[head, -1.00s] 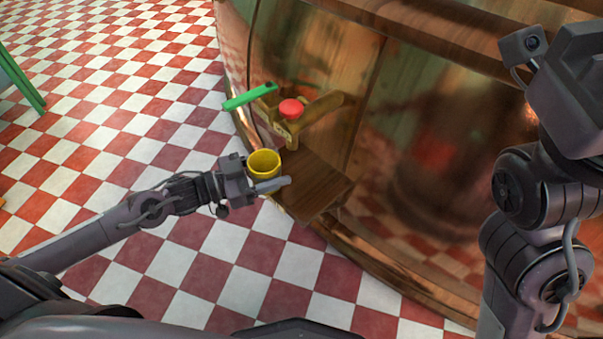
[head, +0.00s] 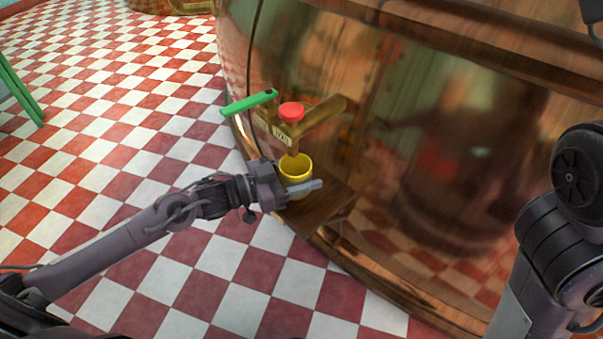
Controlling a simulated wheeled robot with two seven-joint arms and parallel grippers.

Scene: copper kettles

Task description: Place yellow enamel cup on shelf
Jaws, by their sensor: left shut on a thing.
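The yellow enamel cup (head: 297,172) is upright between the fingers of my left gripper (head: 296,190), which is shut on it. The cup is over the small dark wooden shelf (head: 325,207) that juts from the copper kettle. I cannot tell whether the cup's base touches the shelf. The cup is under the brass tap (head: 318,116) with the red knob (head: 291,111), and the spout partly overlaps its rim. My right arm shows at the right edge, but its gripper is out of view.
The large copper kettle (head: 450,130) fills the right side, with a wooden band along its upper part. A green lever (head: 249,103) sticks out left of the tap. Green legs (head: 18,85) stand at the far left. The checkered floor (head: 120,140) is open on the left.

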